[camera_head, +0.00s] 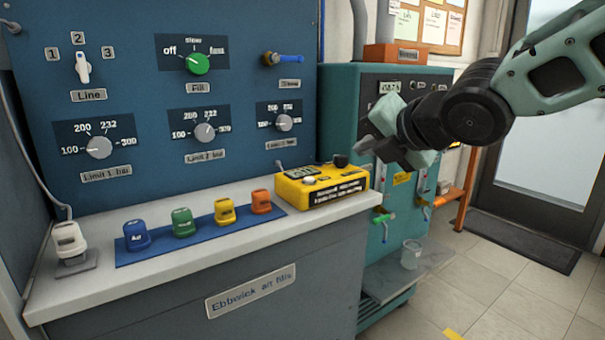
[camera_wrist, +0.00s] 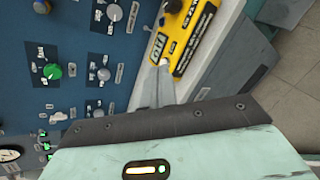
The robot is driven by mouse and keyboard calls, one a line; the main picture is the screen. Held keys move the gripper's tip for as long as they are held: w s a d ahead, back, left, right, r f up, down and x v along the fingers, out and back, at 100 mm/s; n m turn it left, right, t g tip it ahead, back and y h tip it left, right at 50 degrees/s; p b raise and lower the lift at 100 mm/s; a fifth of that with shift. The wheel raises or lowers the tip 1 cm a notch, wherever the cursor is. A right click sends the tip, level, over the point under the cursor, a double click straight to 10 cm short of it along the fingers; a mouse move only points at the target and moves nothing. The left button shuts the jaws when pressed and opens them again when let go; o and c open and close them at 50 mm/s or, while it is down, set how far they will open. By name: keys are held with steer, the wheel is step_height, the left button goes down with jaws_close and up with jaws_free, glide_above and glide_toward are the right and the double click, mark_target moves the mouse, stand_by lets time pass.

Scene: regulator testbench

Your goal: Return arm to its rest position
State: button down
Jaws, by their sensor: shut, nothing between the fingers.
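My gripper (camera_head: 378,150) is in the head view at right of centre, in the air in front of the teal machine and beyond the right end of the bench. It is shut and empty. My pale green and black arm reaches in from the upper right. In the wrist view the gripper's fingers (camera_wrist: 158,95) show as grey shapes. They point toward the yellow box (camera_wrist: 185,40), which lies beyond them. Whether the fingertips touch anything is not clear, but in the head view they look apart from the yellow box (camera_head: 320,186).
The blue panel (camera_head: 140,140) carries several knobs. Blue, green, yellow and orange caps stand on a blue mat (camera_head: 135,258) on the grey bench (camera_head: 60,300). A white device (camera_head: 70,240) stands at left. Floor at right is open.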

steer(key=s+d+f+m+g+h, duration=0.15)
steer(key=s+f+m+g, duration=0.25)
steer(key=s+f+m, duration=0.5)
steer(key=s+d+f+m+g+h, duration=0.1)
steer(key=s+f+m+g+h, duration=0.2)
steer(key=s+m, duration=0.5)
steer(key=s+d+f+m+g+h, duration=0.1)
steer(key=s+f+m+g, duration=0.3)
steer(key=s+f+m, duration=0.55)
steer(key=s+r+n+p, duration=0.3)
steer(key=r+p, duration=2.3)
steer(key=r, duration=0.2)
steer(key=shift+a, duration=0.15)
steer(key=shift+s, duration=0.1)
